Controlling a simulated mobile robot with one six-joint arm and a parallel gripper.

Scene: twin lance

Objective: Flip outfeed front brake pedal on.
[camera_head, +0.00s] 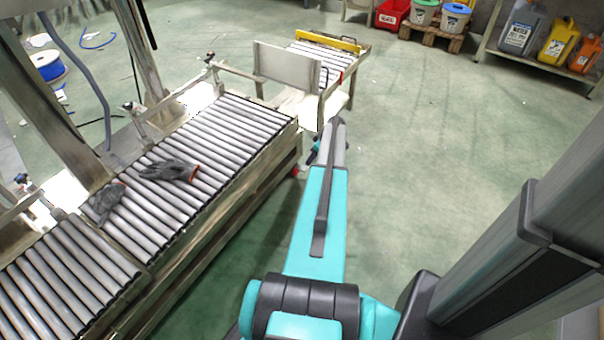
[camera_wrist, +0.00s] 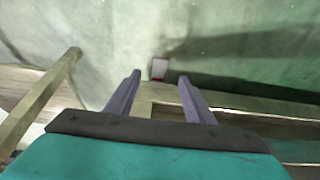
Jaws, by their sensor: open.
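A small pedal (camera_wrist: 158,68), pale on top with red edges, shows in the wrist view just beyond the conveyor's frame edge, low near the floor. It appears between and beyond my fingertips, apart from them. In the head view a small red piece (camera_head: 295,171) at the low right end of the roller conveyor (camera_head: 215,140) is probably the same pedal, partly hidden by the frame. My gripper (camera_wrist: 160,77) is open and empty, its two grey fingers spread. In the head view my arm hides most of it. I cannot tell the pedal's tilt.
Grey gloves (camera_head: 168,171) lie on the rollers. A cart with rollers and a yellow bar (camera_head: 328,41) stands beyond the conveyor's end. In the wrist view a metal post (camera_wrist: 42,98) rises left of my fingers. The green floor at right is clear.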

